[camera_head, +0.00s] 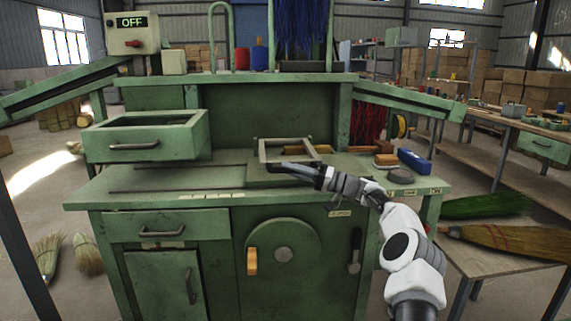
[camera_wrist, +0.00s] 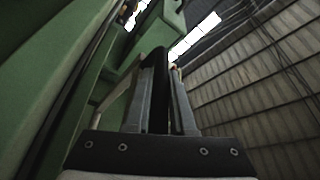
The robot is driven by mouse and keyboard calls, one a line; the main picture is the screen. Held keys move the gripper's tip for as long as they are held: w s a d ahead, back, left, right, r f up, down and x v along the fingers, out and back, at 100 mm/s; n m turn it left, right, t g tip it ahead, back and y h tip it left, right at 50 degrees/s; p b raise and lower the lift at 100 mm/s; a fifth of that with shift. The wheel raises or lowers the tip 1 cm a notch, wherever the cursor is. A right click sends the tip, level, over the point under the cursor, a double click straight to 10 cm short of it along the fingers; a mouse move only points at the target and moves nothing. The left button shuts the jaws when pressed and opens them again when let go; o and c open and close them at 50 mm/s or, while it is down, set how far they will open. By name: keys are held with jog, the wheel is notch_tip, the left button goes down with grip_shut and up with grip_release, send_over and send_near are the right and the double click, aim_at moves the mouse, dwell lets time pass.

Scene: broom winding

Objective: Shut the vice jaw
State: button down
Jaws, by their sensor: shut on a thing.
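A pale green square frame (camera_head: 287,143), which looks like the vice jaw, stands on the bench top with a gap visible inside it. A dark curved bar (camera_head: 283,166) lies along its front. My gripper (camera_head: 322,177) reaches in from the right and is shut on this dark bar. In the wrist view, the two grey fingers (camera_wrist: 162,75) point away with the black bar (camera_wrist: 161,100) between them. A pale edge of the frame (camera_wrist: 115,95) shows left of the fingers. The exact contact between bar and frame cannot be told.
The green bench (camera_head: 130,190) has an open drawer (camera_head: 145,137) at left. A switch box (camera_head: 133,33) reads OFF. The bench top left of the frame is mostly clear.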

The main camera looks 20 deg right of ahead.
jog(key=shift+f, duration=0.55)
jog(key=shift+s+f, duration=0.1)
jog(key=shift+f, duration=0.1)
jog(key=c, duration=0.8)
grip_release()
jog(key=shift+o, duration=0.2)
jog(key=shift+r, duration=0.15)
jog(key=shift+d, duration=0.1)
